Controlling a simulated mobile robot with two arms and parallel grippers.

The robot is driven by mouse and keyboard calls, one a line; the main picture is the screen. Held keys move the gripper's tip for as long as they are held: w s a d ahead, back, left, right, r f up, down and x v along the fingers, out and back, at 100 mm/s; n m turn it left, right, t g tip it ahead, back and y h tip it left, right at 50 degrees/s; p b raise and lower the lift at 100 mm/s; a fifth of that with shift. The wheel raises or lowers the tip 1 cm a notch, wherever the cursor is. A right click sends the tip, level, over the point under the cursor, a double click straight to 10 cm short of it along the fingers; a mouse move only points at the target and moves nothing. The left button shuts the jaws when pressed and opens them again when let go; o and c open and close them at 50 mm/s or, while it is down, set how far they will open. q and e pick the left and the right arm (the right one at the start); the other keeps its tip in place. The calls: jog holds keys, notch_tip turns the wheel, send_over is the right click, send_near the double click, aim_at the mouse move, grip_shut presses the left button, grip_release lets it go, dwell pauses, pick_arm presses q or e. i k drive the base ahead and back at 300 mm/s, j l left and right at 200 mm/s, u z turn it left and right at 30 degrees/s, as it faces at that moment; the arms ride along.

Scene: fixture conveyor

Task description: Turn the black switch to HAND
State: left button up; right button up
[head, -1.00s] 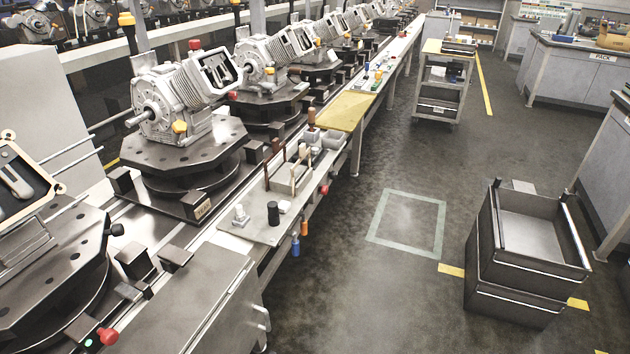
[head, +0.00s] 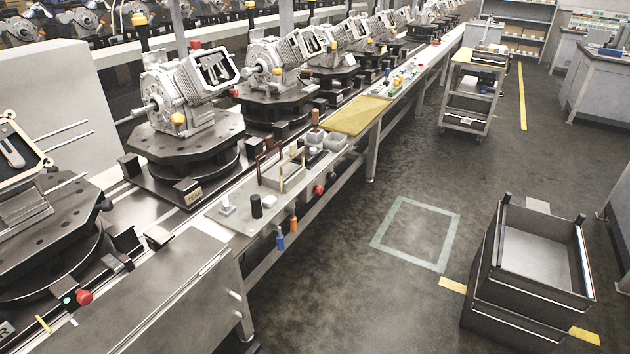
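Neither of my grippers is in view. No black switch with a readable HAND mark can be made out. At the lower left, a small control spot on the conveyor's edge has a red mushroom button (head: 84,297) and a small green button (head: 68,300). Small dark parts beside them are too small to identify. A black upright cylinder (head: 256,206) stands on the grey side shelf (head: 238,222) at the conveyor; I cannot tell what it is.
Grey gear housings (head: 180,100) sit on dark octagonal fixtures along the conveyor. A grey cabinet top (head: 150,295) fills the lower left foreground. Stacked dark bins (head: 530,270) stand at the right. A shelf cart (head: 470,95) stands farther back. The floor between is clear.

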aim_at(332, 176)
jog(key=u, duration=0.9)
jog(key=l+u, duration=0.15)
jog(key=u, duration=0.3)
jog(key=i+l+u, duration=0.1)
jog(key=u, duration=0.3)
jog(key=l+u, duration=0.3)
jog(key=u, duration=0.15)
jog(key=l+u, duration=0.15)
jog(key=u, duration=0.25)
jog(key=k+l+u, duration=0.1)
jog(key=u, duration=0.35)
jog(key=k+l+u, duration=0.15)
jog(key=l+u, duration=0.25)
jog(key=k+l+u, duration=0.15)
jog(key=u, duration=0.25)
jog(key=k+l+u, duration=0.2)
jog(key=u, duration=0.2)
jog(key=k+l+u, duration=0.15)
jog(key=u, duration=0.3)
jog(key=k+u, duration=0.4)
jog(key=k+l+u, duration=0.1)
jog(key=k+u, duration=0.25)
jog(key=k, duration=0.35)
jog(key=k+z, duration=0.4)
jog(key=k+l+z, duration=0.15)
jog(key=z, duration=0.25)
jog(key=k+l+z, duration=0.2)
jog(key=z, duration=0.2)
jog(key=l, duration=0.1)
